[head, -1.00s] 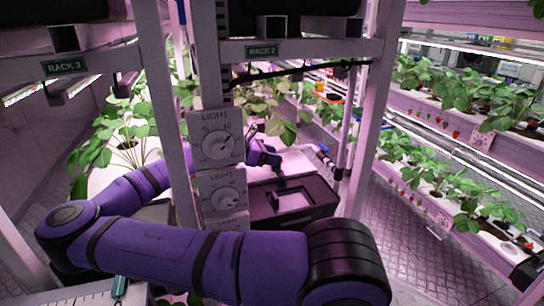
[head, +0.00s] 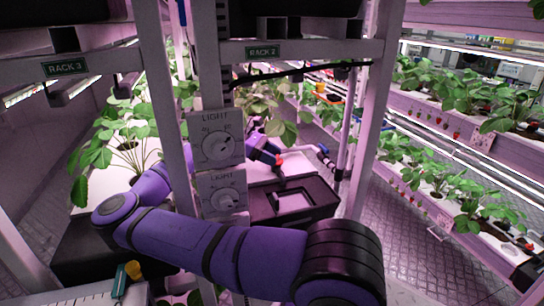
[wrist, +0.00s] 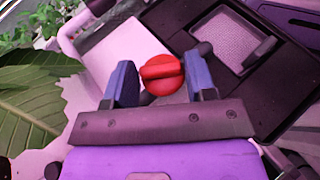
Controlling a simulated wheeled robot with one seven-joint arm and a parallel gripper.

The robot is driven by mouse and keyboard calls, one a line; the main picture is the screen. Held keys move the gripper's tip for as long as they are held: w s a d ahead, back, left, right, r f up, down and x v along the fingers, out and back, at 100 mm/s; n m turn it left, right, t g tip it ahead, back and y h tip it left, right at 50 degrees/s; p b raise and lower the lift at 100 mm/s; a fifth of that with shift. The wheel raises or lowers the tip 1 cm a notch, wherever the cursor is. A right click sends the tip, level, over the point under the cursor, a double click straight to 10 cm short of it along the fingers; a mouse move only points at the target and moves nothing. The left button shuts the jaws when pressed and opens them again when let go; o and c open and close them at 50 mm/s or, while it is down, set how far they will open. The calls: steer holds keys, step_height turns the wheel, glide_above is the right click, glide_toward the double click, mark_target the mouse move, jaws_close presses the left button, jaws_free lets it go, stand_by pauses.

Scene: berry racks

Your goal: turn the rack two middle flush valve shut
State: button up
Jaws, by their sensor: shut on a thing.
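The red valve handle (wrist: 162,70) is in the middle of the wrist view, its raised bar lying nearly crosswise between my two blue fingers. My gripper (wrist: 158,80) is shut on it, one finger at each side. In the head view my gripper (head: 268,154) is partly hidden behind the light-dial post, beside a small patch of the red valve (head: 280,159). It is at the white pipework under the RACK 2 sign (head: 263,51). Finger contact is hard to see at this size.
A black open-topped box (head: 320,208) stands just below the valve. Two light dials (head: 219,142) are on the post in front of my arm. Leafy plants (head: 125,150) crowd the left, and a planted rack (head: 460,170) stands right across the aisle.

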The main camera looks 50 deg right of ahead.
steer(key=shift+m+y, duration=0.3)
steer(key=o, duration=0.9)
steer(key=shift+c, duration=0.2)
steer(key=v, duration=1)
steer(key=shift+w, duration=0.45)
